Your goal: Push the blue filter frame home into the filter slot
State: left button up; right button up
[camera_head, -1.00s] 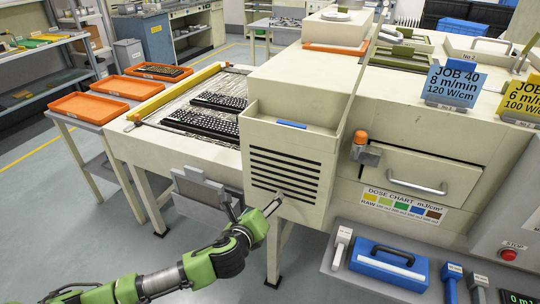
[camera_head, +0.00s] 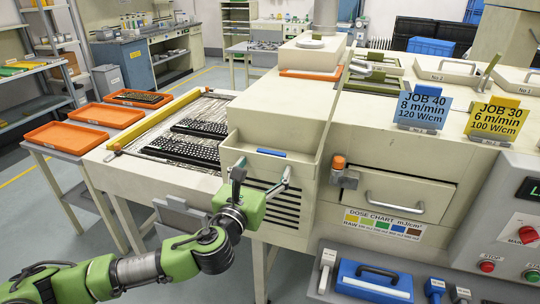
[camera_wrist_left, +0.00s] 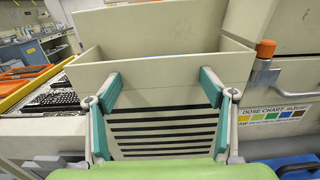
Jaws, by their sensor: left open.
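The blue filter frame (camera_head: 271,152) shows only as a thin blue edge in the open top of the cream slotted housing (camera_head: 264,135). How deep it sits in the filter slot cannot be told. My left gripper (camera_head: 263,172) is in front of this housing, below its top rim, with its fingers apart and nothing between them. In the left wrist view the open fingers (camera_wrist_left: 159,88) frame the front wall and black vent slots (camera_wrist_left: 165,132). My right gripper is not in view.
An orange-capped knob (camera_head: 338,163) and a drawer handle (camera_head: 395,207) stick out to the right. A conveyor with black keyboards (camera_head: 185,152) and orange trays (camera_head: 67,136) lies left. A blue toolbox (camera_head: 374,281) sits low on the front ledge. The floor at left is open.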

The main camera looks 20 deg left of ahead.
aim_at(270, 158)
pick_arm(q)
jog(key=w, duration=0.6)
jog(key=shift+w+d+p, duration=0.1)
jog(key=shift+p, duration=0.25)
jog(key=c, duration=1.7)
jog(key=o, duration=1.7)
notch_tip(270, 158, up, 6)
jog(key=p, duration=0.7)
jog(key=shift+r, duration=0.1)
